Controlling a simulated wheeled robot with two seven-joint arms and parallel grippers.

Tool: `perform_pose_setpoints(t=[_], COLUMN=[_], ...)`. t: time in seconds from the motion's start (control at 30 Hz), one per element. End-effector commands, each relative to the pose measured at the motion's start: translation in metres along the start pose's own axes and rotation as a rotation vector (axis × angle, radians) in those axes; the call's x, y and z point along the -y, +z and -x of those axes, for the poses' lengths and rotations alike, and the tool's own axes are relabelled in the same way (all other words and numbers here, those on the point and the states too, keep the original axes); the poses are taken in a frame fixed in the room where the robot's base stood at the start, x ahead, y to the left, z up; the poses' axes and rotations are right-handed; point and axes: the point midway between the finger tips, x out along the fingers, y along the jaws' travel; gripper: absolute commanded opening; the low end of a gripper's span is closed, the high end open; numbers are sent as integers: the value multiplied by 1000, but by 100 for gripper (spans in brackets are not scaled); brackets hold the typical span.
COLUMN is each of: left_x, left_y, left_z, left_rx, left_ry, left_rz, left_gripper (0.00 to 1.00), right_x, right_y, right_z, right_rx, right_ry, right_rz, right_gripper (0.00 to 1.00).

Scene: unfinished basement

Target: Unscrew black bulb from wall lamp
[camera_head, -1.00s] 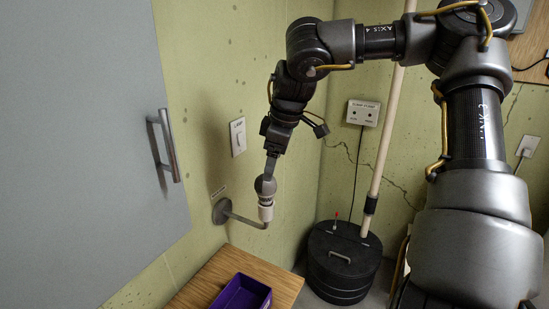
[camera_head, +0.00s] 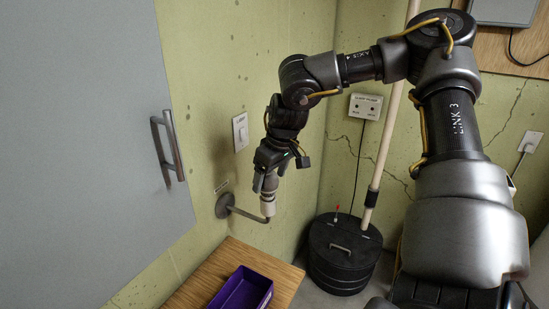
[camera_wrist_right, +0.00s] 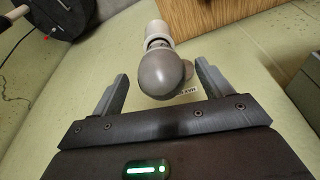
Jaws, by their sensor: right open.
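The wall lamp (camera_head: 223,206) has a round grey wall plate and a bent arm ending in an upright pale socket (camera_head: 268,208). The dark grey bulb (camera_wrist_right: 165,73) sits in the socket; in the head view my gripper largely covers it. My right gripper (camera_head: 268,185) comes down over the bulb from above. In the right wrist view the right gripper (camera_wrist_right: 160,90) is open, with one finger on each side of the bulb and a gap to both. My left gripper is in neither view.
A purple tray (camera_head: 262,299) sits on a wooden table (camera_head: 227,257) below the lamp. A white switch (camera_head: 240,131) is on the wall above the lamp. A grey door with a handle (camera_head: 168,146) is at left. A black lidded sump (camera_head: 320,262) with a pale pipe stands right.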

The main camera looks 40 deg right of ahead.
Motion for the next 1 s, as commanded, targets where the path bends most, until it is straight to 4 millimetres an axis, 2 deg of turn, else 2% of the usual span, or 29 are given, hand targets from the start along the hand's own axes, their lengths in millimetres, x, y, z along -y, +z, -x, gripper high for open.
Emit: perform_pose_setpoints(t=[0.13,0.3,0.63,1.0], left_x=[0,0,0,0], left_y=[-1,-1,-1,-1], left_z=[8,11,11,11], left_rx=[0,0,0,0], left_ry=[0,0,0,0], left_rz=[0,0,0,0], left_gripper=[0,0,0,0], right_x=[0,0,0,0], right_y=[0,0,0,0], right_z=[-20,-33,-37,-37], right_rx=[3,1,-1,-1], right_ry=[-1,0,0,0], right_rz=[0,1,1,0], right_gripper=[78,78,78,31])
